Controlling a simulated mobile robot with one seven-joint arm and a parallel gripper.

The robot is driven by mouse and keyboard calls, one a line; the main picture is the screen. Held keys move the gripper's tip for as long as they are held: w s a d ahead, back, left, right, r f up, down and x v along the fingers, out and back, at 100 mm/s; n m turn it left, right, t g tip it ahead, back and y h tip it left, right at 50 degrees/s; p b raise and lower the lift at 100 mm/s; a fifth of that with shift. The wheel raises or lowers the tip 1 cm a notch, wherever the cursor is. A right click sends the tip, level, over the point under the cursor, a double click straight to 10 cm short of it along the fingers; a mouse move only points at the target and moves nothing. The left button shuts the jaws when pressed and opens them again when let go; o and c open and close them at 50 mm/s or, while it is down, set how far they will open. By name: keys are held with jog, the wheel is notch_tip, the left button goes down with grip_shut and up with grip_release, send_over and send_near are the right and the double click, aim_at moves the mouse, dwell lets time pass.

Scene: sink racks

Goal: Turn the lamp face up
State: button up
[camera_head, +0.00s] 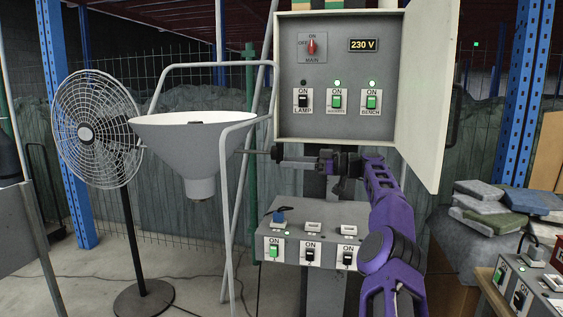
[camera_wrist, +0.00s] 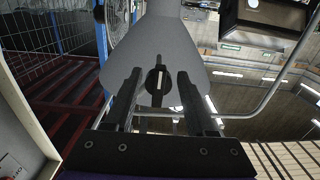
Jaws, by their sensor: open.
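The grey cone-shaped lamp (camera_head: 193,150) hangs in a tubular frame, its wide opening facing up and its narrow neck down. A dark knob (camera_head: 277,153) on a short rod sticks out from the lamp's right side. My gripper (camera_head: 290,162) comes in from the right at the height of the knob. In the wrist view the lamp's grey shell (camera_wrist: 170,45) lies ahead, and the knob (camera_wrist: 157,77) with its pale slot shows between the fingertips of my gripper (camera_wrist: 159,85). The fingers stand apart on either side of it; contact cannot be seen.
The tubular frame (camera_head: 235,200) surrounds the lamp. An electrical cabinet (camera_head: 385,70) with an open door (camera_head: 425,100) is above my arm; its LAMP switch indicator is dark. A switch box (camera_head: 325,222) sits below. A fan (camera_head: 95,130) stands at left.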

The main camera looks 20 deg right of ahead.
jog(key=v, duration=0.4)
jog(key=shift+p, duration=0.3)
jog(key=shift+w+a, duration=0.1)
